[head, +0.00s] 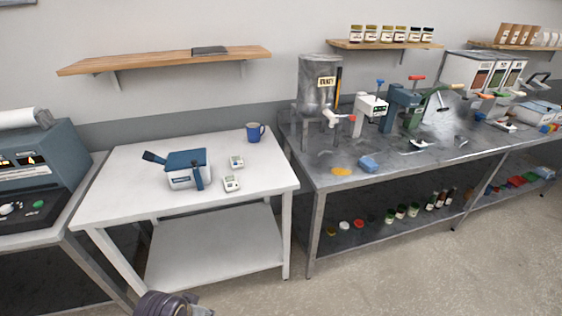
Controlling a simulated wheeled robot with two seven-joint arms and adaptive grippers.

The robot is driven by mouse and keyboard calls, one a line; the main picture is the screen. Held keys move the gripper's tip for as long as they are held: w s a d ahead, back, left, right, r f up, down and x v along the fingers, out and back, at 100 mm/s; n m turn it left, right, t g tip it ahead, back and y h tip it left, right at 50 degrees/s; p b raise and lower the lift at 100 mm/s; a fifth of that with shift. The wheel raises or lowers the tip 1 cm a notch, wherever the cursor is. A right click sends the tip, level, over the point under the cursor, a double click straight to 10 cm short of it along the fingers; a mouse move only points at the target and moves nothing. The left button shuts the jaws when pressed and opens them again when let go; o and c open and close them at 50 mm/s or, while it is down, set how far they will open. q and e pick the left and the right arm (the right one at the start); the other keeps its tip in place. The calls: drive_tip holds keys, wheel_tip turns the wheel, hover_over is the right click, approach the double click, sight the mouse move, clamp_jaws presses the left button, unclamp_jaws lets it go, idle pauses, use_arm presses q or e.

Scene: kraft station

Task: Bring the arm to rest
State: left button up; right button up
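A dark ribbed part with a light grey end, which seems to be of my own arm, shows at the bottom edge left of centre, in front of the white table (125,190). Most of this arm is cut off by the frame. I cannot tell which arm it is. No gripper fingers show in the head view, and nothing held can be seen.
The white table bears a blue-and-white device (187,178), two small white devices (231,183) and a blue mug (254,132). A grey workbench (340,185) with a metal tank (319,85) stands right. A blue machine (40,155) stands left. The floor at front right is clear.

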use_arm(q)
drive_tip(key=s+f+g, duration=0.1)
drive_tip(key=s+f, duration=0.1)
drive_tip(key=f, duration=1.4)
drive_tip(key=s+f, duration=0.2)
drive_tip(key=f, duration=1.4)
drive_tip(key=s+a+f, duration=0.2)
drive_tip(key=s+f, duration=0.7)
drive_tip(key=s, duration=0.1)
drive_tip(key=s+a+f+g, duration=0.1)
drive_tip(key=s+a+f, duration=0.1)
drive_tip(key=s+f, duration=0.7)
drive_tip(key=shift+s+f, duration=0.4)
drive_tip(key=shift+s, duration=0.85)
drive_tip(key=shift+a, duration=0.1)
